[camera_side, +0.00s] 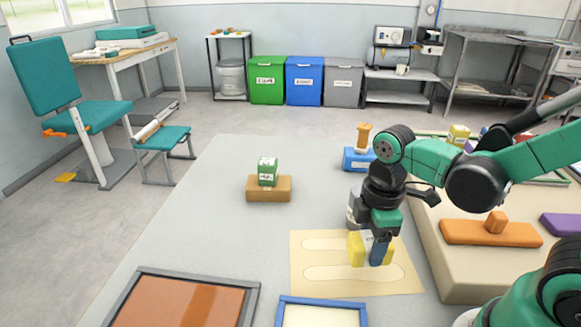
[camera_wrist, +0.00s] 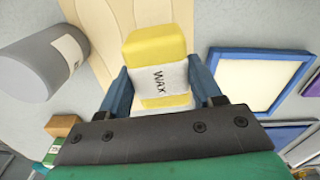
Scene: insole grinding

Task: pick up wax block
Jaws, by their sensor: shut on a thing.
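The wax block is yellow with a white label reading "WAX" (camera_wrist: 155,45). In the wrist view it sits between the two blue fingers of my gripper (camera_wrist: 160,88), which touch its sides. In the side view the yellow wax block (camera_side: 356,248) shows at my gripper (camera_side: 372,250), over the tan sheet with insole outlines (camera_side: 305,284). One blue finger hides part of the block. I cannot tell whether the block touches the sheet.
A grey cylinder with a label (camera_wrist: 45,68) stands close to the gripper. A blue-framed tray (camera_side: 322,301) and a grey-framed brown tray (camera_side: 180,304) lie at the front. A green block (camera_side: 268,172) rests on a brown block (camera_side: 269,190). The table's left part is clear.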

